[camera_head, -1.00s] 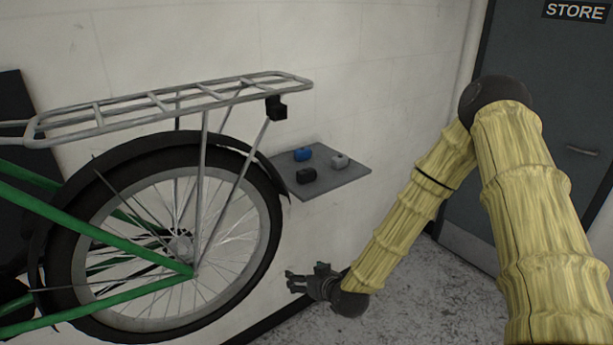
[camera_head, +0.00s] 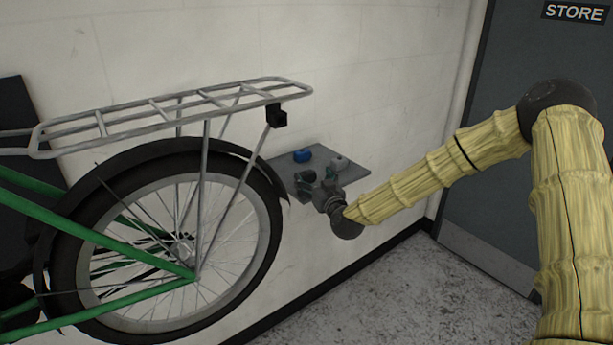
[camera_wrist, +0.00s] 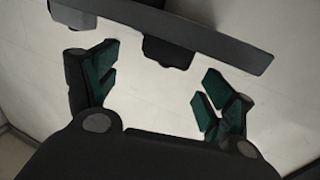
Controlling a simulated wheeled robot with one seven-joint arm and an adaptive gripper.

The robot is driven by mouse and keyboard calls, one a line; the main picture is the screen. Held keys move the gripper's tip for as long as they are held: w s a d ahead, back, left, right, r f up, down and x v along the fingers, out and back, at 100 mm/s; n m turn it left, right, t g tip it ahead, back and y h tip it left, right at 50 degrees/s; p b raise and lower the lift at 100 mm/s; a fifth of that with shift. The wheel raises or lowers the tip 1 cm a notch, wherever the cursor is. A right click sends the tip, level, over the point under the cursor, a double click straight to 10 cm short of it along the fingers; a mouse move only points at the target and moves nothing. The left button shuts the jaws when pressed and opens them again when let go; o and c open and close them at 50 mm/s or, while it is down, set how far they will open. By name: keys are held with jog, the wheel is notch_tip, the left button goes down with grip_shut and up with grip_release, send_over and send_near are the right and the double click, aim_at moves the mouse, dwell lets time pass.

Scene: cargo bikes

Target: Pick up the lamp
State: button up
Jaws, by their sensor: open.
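Three small blocky things sit on a grey wall shelf (camera_head: 350,173): a blue one (camera_head: 302,156), a pale grey one (camera_head: 339,163) and a dark one (camera_head: 309,175). I cannot tell from their looks which is the lamp. My gripper (camera_head: 315,181) is at the shelf's front, close to the dark one and partly hiding it. In the wrist view my gripper's green-padded fingers (camera_wrist: 158,65) are apart with nothing between them. A dark block (camera_wrist: 167,52) lies just beyond the fingertips, against the shelf's long dark edge (camera_wrist: 225,42).
A green bicycle with a rear wheel (camera_head: 180,250) and metal rack (camera_head: 170,105) stands left of the shelf. A black block (camera_head: 277,115) is fixed at the rack's end. A grey door (camera_head: 540,150) is at right. The floor (camera_head: 400,290) below is clear.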

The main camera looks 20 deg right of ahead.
aim_at(307, 172)
jog(key=shift+w+a+r+p, duration=0.1)
jog(key=shift+w+a+p, duration=0.15)
jog(key=shift+w+p, duration=0.6)
jog(key=shift+w+a+p, duration=0.15)
jog(key=shift+w+p, duration=0.2)
jog(key=shift+w, duration=0.6)
jog(key=shift+w+a+p, duration=0.1)
jog(key=shift+w+p, duration=0.25)
jog(key=shift+w, duration=0.6)
jog(key=c, duration=1.2)
